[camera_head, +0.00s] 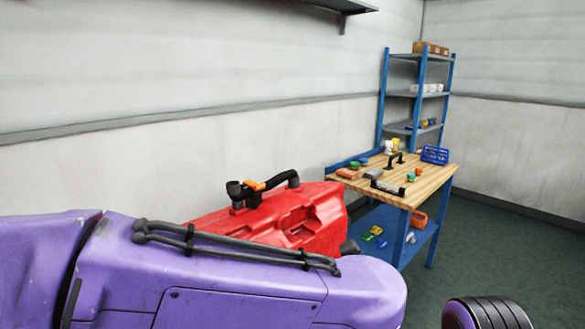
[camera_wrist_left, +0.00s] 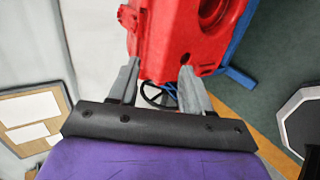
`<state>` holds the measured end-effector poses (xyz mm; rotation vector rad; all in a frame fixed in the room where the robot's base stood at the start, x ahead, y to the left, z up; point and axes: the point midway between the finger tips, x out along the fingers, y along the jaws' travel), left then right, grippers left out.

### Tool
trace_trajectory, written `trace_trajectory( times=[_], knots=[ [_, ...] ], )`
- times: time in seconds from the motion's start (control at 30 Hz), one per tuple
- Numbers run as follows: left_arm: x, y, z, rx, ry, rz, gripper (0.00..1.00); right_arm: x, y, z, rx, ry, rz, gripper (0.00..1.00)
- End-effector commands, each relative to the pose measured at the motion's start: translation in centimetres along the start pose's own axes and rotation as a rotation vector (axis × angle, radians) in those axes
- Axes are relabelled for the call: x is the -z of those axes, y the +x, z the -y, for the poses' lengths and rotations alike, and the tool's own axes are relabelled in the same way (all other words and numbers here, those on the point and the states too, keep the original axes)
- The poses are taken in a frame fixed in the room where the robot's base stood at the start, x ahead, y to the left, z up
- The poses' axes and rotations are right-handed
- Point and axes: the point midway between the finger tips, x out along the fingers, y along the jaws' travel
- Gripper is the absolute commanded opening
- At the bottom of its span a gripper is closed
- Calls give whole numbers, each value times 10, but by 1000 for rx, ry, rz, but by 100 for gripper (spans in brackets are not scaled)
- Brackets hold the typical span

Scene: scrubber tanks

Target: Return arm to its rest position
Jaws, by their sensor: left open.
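My left gripper (camera_wrist_left: 159,68) shows at close range in its wrist view. Its two grey fingers stand apart with nothing held between them. A red tank (camera_wrist_left: 172,35) lies beyond the fingertips in that view, and I cannot tell the exact distance. In the head view the red tank (camera_head: 318,212) stands behind a large purple body with dark hoses, which hides its lower part. A black hose with an orange clip (camera_head: 258,186) is on top of the tank. The left fingers do not show in the head view. My right gripper is not in view.
A wooden workbench (camera_head: 440,180) with blue legs and several small items stands at the right, with a blue shelf rack (camera_head: 403,96) behind it. A black ribbed part (camera_head: 487,314) is at the bottom right. Green floor (camera_head: 500,240) is open to the right.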

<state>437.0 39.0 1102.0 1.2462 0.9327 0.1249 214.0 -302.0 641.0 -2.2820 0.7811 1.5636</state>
Motion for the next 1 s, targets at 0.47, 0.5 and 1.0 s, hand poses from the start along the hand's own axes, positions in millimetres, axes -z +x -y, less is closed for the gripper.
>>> trace_trajectory(
  times=[0.47, 0.5, 1.0],
  knots=[
    [-32, 95, 4, -320, 409, 259, 48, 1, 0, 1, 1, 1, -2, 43],
    [-30, 109, 12, -329, 462, 269, 48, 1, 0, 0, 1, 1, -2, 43],
    [137, 266, 246, -25, 1328, 461, 48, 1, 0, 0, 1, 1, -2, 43]
  ],
)
